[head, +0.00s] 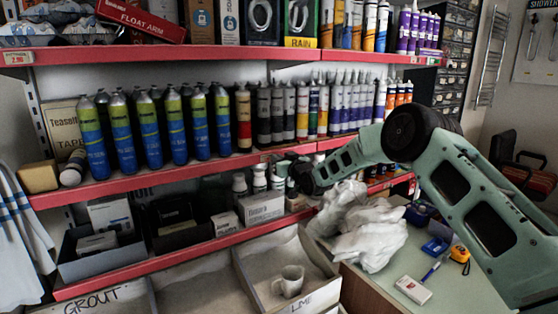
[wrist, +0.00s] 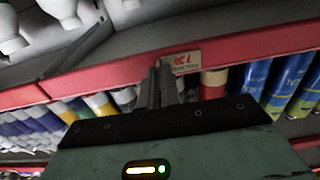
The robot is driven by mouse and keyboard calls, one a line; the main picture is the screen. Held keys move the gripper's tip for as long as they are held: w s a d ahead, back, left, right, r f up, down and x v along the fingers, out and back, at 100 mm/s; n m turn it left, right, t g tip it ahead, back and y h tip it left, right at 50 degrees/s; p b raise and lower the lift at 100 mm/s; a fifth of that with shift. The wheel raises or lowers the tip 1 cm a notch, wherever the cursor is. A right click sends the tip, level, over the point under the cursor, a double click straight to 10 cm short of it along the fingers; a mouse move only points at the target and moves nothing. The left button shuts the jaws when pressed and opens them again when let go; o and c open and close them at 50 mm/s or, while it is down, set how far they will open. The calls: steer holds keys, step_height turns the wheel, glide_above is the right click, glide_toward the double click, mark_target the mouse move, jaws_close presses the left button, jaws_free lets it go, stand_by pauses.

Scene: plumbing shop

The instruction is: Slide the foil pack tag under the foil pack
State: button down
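A small pale tag with red lettering (wrist: 182,61) sits on the red shelf edge in the wrist view. In the head view it shows faintly on the middle shelf's edge (head: 265,158). I cannot read enough of it to be sure it is the foil pack tag. Crinkled silvery packs (head: 50,30), perhaps the foil packs, lie at the left of the top shelf. My gripper (wrist: 161,68) has its fingers close together, tips at the tag's left end in the wrist view. No held thing shows between them. In the head view my gripper (head: 298,176) is dark and partly hidden.
Blue-and-green cans (head: 150,130) and several cartridges (head: 305,110) stand behind the middle shelf edge. White bottles (head: 259,178) stand below. Another tag (head: 18,58) is on the top shelf edge.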

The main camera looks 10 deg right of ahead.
mark_target(194, 172)
steer(key=s+a+b, duration=0.2)
steer(key=s+a, duration=0.1)
steer(key=a, duration=0.6)
steer(key=s+a+b, duration=0.2)
steer(key=a+b, duration=0.1)
steer(key=a, duration=0.5)
steer(key=s+a+b, duration=0.2)
steer(key=s+a, duration=0.1)
steer(key=a, duration=0.6)
steer(key=shift+s+a+b, duration=0.3)
steer(key=shift+b, duration=0.1)
steer(key=c, duration=1.6)
jaws_free()
steer(key=shift+s, duration=0.15)
steer(key=b+v, duration=0.3)
steer(key=v, duration=1.4)
